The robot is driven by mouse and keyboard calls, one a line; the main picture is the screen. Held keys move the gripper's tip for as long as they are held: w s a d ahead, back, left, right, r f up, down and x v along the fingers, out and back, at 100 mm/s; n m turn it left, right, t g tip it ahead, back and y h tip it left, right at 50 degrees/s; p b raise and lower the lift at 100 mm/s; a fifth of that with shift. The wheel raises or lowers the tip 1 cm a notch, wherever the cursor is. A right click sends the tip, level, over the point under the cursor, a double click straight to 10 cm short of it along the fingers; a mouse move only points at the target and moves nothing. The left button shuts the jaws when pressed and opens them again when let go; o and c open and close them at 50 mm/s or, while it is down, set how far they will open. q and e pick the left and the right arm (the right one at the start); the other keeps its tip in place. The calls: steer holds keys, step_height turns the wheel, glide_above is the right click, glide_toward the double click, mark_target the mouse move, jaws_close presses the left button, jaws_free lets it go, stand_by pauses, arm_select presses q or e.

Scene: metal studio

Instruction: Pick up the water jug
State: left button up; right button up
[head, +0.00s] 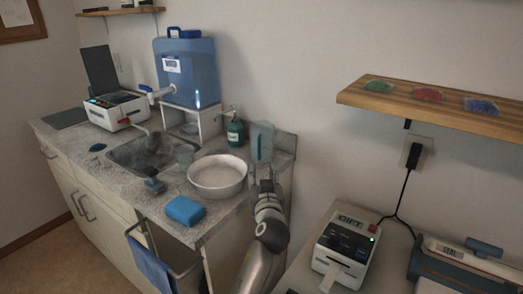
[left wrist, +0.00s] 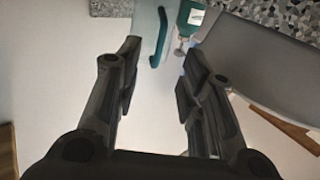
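The water jug (head: 262,141), pale blue and translucent, stands upright at the right end of the counter, beside the green soap bottle. In the left wrist view its teal handle (left wrist: 158,40) shows between and beyond the fingertips. My left gripper (head: 265,178) is just in front of the jug in the head view and hides its lower part. In the left wrist view the left gripper (left wrist: 160,55) is open, with fingers wide apart and nothing clearly held. My right gripper is not in view.
The green soap bottle (head: 235,133) stands close left of the jug. A white basin (head: 218,176), a blue sponge (head: 185,211) and a sink (head: 150,150) are further left. A large blue water container (head: 187,72) stands behind. A wooden shelf (head: 440,107) juts out at right.

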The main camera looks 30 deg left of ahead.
mark_target(259, 155)
arm_select(q)
steer(key=shift+p+x, duration=0.45)
steer(key=shift+x, duration=4.65)
steer(key=shift+a, duration=0.1)
jaws_close()
steer(key=shift+r, duration=0.15)
